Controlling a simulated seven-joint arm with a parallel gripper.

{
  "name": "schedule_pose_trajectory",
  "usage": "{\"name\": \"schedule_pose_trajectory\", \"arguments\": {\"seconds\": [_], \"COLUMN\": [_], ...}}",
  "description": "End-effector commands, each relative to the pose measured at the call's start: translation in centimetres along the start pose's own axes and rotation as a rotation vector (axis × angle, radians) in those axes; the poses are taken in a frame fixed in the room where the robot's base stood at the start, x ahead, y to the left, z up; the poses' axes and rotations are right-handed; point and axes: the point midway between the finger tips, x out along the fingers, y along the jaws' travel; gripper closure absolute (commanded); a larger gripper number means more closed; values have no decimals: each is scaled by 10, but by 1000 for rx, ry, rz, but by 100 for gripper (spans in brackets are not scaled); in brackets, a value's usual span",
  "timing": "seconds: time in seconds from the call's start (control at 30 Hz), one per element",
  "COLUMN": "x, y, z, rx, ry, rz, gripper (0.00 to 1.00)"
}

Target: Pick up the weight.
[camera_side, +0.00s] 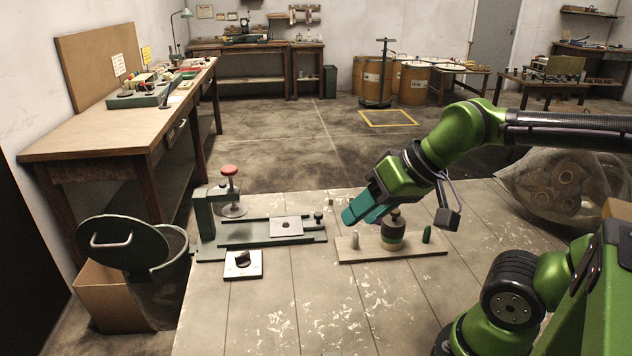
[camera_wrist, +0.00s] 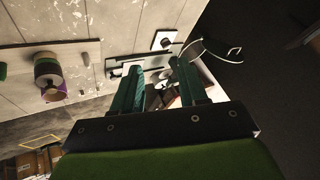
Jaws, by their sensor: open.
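A dark brown knobbed piece that looks like the weight (camera_side: 394,216) sits on top of a stack of yellowish and green rings on a pale wooden board (camera_side: 434,250). The stack also shows at the left of the wrist view (camera_wrist: 47,72), foreshortened. My gripper (camera_side: 360,214) has teal fingers and is in the air above the left part of the board, left of the stack and in front of part of the view behind it. In the wrist view the fingers (camera_wrist: 156,70) are spread with nothing held between them.
A grey pin (camera_side: 354,241) and a green pin (camera_side: 427,234) stand on the board beside the stack. A green fixture with a red-topped knob (camera_side: 229,169) stands at left. A white plate with a dark piece (camera_side: 243,268) lies in front. A bin (camera_side: 160,280) stands beyond the table's left edge. The front tabletop is clear.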

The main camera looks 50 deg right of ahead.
Motion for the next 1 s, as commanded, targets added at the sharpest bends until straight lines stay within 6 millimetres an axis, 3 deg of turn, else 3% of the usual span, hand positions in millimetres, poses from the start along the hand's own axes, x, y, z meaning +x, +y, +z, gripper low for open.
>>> {"name": "schedule_pose_trajectory", "arguments": {"seconds": [0.03, 0.37, 0.67, 0.77, 0.87, 1.0], "x": [0, 0, 0, 8, 13, 15], "y": [0, 0, 3, 18, 46, 102], "z": [0, 0, -1, -8, -30, -64], "rx": [0, 0, 10, 69, 211, 713], "ry": [0, 0, 1, -14, -30, -41], "rz": [0, 0, 7, 49, 121, 256], "gripper": [57, 7, 7, 7, 7, 7]}}
